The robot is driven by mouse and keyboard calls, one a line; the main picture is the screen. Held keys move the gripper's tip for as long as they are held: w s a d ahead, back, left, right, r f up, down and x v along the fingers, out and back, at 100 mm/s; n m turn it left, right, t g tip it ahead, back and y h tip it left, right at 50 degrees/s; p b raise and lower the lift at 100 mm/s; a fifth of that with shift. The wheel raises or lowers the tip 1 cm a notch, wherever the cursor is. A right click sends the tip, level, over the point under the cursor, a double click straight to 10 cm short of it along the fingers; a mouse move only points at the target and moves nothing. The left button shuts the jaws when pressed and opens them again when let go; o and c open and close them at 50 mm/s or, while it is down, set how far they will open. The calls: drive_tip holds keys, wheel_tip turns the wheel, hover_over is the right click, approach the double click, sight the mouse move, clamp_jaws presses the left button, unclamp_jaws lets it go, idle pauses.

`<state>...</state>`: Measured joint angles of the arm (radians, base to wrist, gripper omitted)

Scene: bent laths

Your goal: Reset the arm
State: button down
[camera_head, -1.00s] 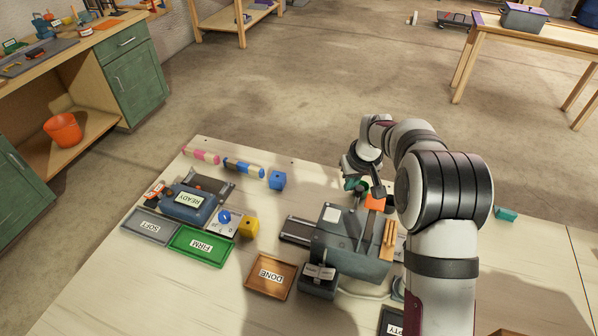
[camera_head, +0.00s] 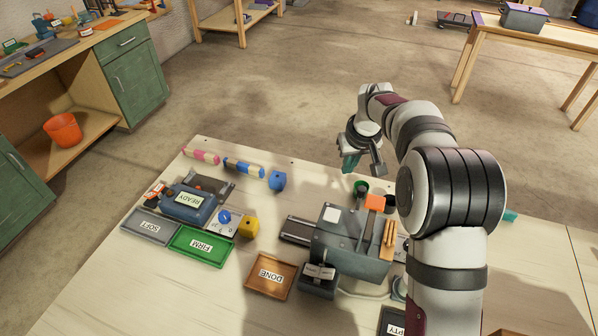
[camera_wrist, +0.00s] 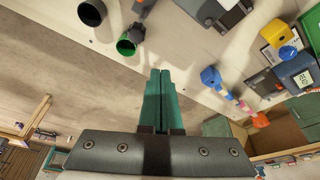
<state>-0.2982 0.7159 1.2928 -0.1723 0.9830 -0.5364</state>
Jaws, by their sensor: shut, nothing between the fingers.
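My gripper (camera_head: 350,163) hangs in the air over the far part of the pale table (camera_head: 320,163), a little above and left of a green cup (camera_head: 362,187). Its teal fingers (camera_wrist: 160,98) lie together in the wrist view, with nothing between them. The green cup also shows in the wrist view (camera_wrist: 126,47), apart from the fingertips. My arm reaches in from the right and hides part of the table's right side.
A grey machine (camera_head: 345,245) with an orange block (camera_head: 375,202) stands near the arm. A blue block (camera_head: 277,180), a yellow block (camera_head: 248,227), a green FIRM tray (camera_head: 200,246), a grey SOFT tray (camera_head: 150,227) and a brown DONE tray (camera_head: 270,276) lie to the left. The table's far middle is fairly clear.

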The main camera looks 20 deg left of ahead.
drive_tip(key=shift+r, duration=0.1)
idle(0.3)
drive_tip(key=s+d+r+m, duration=0.1)
drive_tip(key=s+d+r, duration=0.1)
drive_tip(key=s, duration=0.2)
drive_tip(key=s+d+r+m, duration=0.1)
drive_tip(key=s+d+r, duration=0.2)
drive_tip(key=s, duration=0.1)
drive_tip(key=s+d+r+m+g, duration=0.1)
drive_tip(key=s+d+r+m, duration=0.1)
drive_tip(key=s+d, duration=0.1)
drive_tip(key=shift+s+r, duration=0.25)
drive_tip(key=shift+s, duration=0.45)
drive_tip(key=s+d+f+m+g, duration=0.1)
drive_tip(key=s+d+m, duration=0.2)
drive_tip(key=s, duration=1)
drive_tip(key=s+d+f+m+g, duration=0.1)
drive_tip(key=s+d+m, duration=0.2)
drive_tip(key=s, duration=1.1)
drive_tip(key=shift+m, duration=0.8)
